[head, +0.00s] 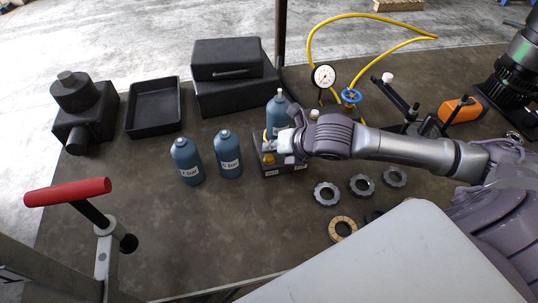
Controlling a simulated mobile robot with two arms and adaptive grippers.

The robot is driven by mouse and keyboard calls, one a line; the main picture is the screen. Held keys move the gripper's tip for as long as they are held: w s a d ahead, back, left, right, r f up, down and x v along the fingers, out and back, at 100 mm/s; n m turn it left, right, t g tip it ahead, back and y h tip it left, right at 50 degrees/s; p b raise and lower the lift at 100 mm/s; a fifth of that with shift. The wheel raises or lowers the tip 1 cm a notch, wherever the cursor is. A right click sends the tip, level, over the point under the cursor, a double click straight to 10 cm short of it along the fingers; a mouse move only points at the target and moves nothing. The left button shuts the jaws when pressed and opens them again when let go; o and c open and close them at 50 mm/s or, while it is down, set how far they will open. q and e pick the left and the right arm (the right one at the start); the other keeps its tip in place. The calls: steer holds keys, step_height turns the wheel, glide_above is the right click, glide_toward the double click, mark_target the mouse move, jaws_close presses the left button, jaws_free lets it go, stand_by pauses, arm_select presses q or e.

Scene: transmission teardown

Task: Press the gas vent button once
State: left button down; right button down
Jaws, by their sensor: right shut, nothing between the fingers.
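A dark block with white labels (271,171) stands at the middle of the table, with a blue gas bottle (277,116) upright at its back. A small yellow part (268,159) shows at the block's top left. My right gripper (272,145) is shut and empty, just above the block and in front of the bottle. It hides much of the block's top. I cannot make out the vent button, nor whether the fingertips touch anything. My left gripper is not in view.
Two blue labelled bottles (228,154) (187,161) stand left of the block. A pressure gauge (323,76), blue handwheel (350,96) and yellow hose (312,40) are behind my right arm. Several metal rings (362,185) lie in front. A black tray (155,107) sits at back left.

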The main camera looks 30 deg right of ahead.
mark_target(271, 157)
steer(key=shift+f, duration=0.15)
stand_by(0.6)
steer(key=shift+f, duration=0.3)
steer(key=shift+f, duration=0.55)
stand_by(0.8)
steer(key=shift+r+p, duration=1)
steer(key=shift+p, duration=0.05)
step_height(271, 157, up, 5)
steer(key=p, duration=0.5)
steer(key=shift+r+p, duration=0.1)
steer(key=shift+p, duration=0.2)
